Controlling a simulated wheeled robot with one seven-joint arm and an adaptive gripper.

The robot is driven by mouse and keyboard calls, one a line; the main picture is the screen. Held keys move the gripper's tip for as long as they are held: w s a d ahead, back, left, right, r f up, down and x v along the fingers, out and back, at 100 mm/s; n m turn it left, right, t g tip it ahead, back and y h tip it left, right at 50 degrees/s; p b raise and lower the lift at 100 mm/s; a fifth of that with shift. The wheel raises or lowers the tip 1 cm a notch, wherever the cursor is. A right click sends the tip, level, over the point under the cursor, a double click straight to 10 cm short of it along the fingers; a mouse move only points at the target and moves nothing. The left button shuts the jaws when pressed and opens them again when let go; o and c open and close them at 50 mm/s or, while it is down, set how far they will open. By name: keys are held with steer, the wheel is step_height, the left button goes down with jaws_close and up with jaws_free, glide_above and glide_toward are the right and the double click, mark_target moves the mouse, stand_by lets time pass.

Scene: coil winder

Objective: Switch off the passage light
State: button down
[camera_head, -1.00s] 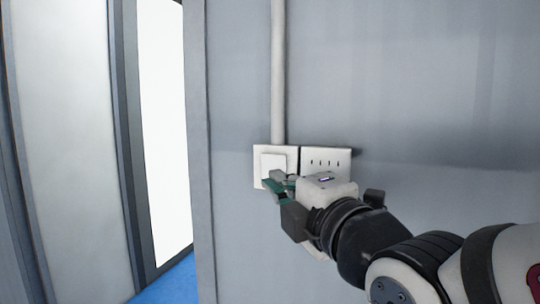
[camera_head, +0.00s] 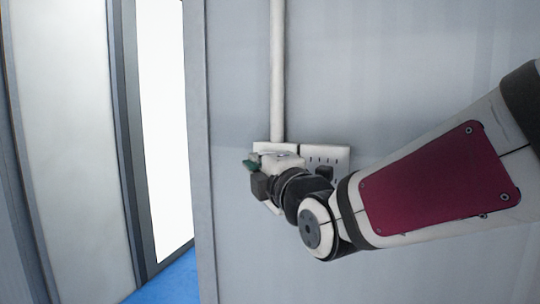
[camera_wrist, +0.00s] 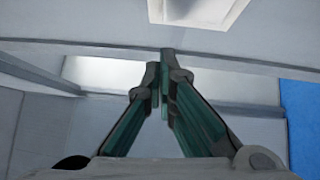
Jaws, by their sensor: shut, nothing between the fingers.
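The wall switch (camera_head: 275,147) is a white square plate at the foot of a vertical pipe in the head view. Only its top strip shows; my gripper hides the rocker, so I cannot tell its position. My gripper (camera_head: 249,165) is in front of the plate, with its green fingertips near the plate's left edge. I cannot tell whether they touch it. In the wrist view my gripper (camera_wrist: 164,62) has its fingertips together with nothing between them. No passage lamp can be made out for certain.
A white socket plate (camera_head: 328,155) sits right of the switch. A pale pipe (camera_head: 277,70) runs up the grey wall. At left is an opening with a bright white panel (camera_head: 165,120) and blue floor (camera_head: 172,278). A pale framed rectangle (camera_wrist: 195,10) tops the wrist view.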

steer(key=shift+w+d+r, duration=0.1)
steer(key=shift+w+d, duration=0.15)
steer(key=shift+w, duration=0.4)
steer(key=shift+w+d+r, duration=0.1)
steer(key=shift+w+d, duration=0.1)
steer(key=shift+w, duration=0.4)
steer(key=shift+w+d, duration=0.25)
steer(key=shift+w, duration=0.4)
steer(key=shift+w+d+r+m+g, duration=0.15)
steer(key=shift+w+r+m+g, duration=0.15)
steer(key=shift+w+m, duration=0.1)
steer(key=shift+f, duration=0.1)
steer(key=shift+s, duration=0.1)
